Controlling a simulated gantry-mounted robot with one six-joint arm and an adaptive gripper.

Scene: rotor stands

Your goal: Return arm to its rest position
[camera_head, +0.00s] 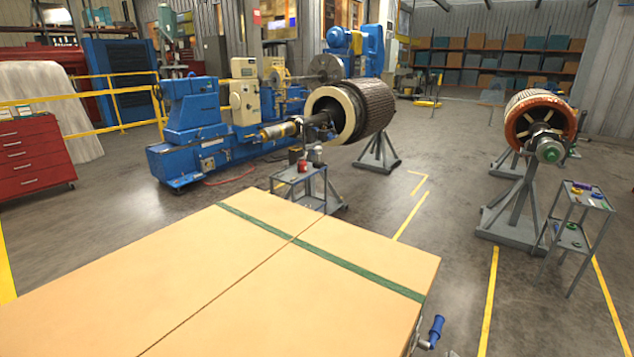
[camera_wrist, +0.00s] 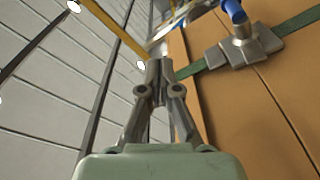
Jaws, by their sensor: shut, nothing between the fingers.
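My gripper (camera_wrist: 157,72) shows in the wrist view. Its two fingers meet at the tips, and nothing is between them. The wrist view looks along a tan wooden crate (camera_wrist: 222,95) with a green strap (camera_wrist: 300,22) and a grey buckle with a blue handle (camera_wrist: 238,45) beyond the fingers on the right. My gripper appears apart from the crate, though the exact gap cannot be told. The head view does not show my gripper or arm.
In the head view, the large crate top (camera_head: 200,290) fills the foreground. Behind it stand a small cart (camera_head: 300,178), a blue lathe (camera_head: 195,130), and rotors on stands (camera_head: 375,105) (camera_head: 540,115). A second cart (camera_head: 580,215) is at right. Floor between is open.

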